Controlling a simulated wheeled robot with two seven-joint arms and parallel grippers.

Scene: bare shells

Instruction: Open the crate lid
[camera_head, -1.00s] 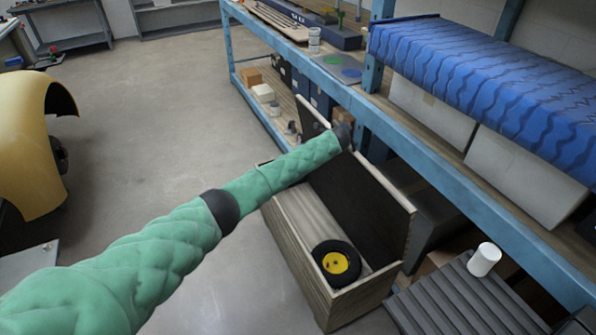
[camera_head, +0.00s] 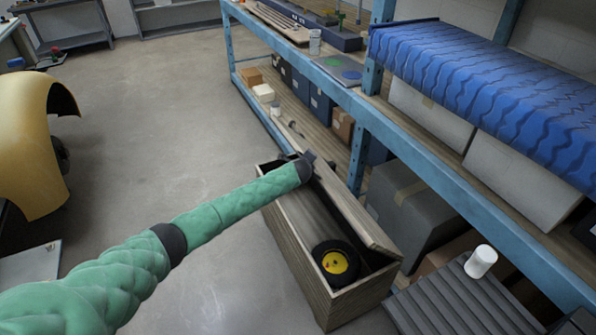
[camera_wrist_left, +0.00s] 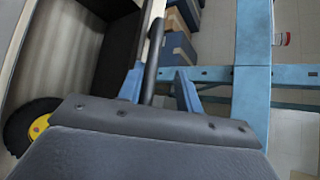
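The wooden crate (camera_head: 299,254) stands on the floor in front of the shelf. Its lid (camera_head: 357,215), hinged on the shelf side, is partly open and leans over the shelf-side part of the crate. A black tyre with a yellow hub (camera_head: 335,262) lies inside at the near end; it also shows in the left wrist view (camera_wrist_left: 22,126). My left gripper (camera_head: 311,158) is at the lid's far end. In the left wrist view its blue fingers (camera_wrist_left: 158,88) are apart, with a dark bar (camera_wrist_left: 153,58) between them, nearer the left finger. My right gripper is not in view.
The blue-framed shelf (camera_head: 440,179) runs close behind the crate, with a grey box (camera_head: 408,215) beneath it. A dark ribbed surface (camera_head: 450,305) with a white cylinder (camera_head: 480,262) is at the right. Open floor (camera_head: 170,120) lies left of the crate; a yellow shell (camera_head: 35,140) stands further left.

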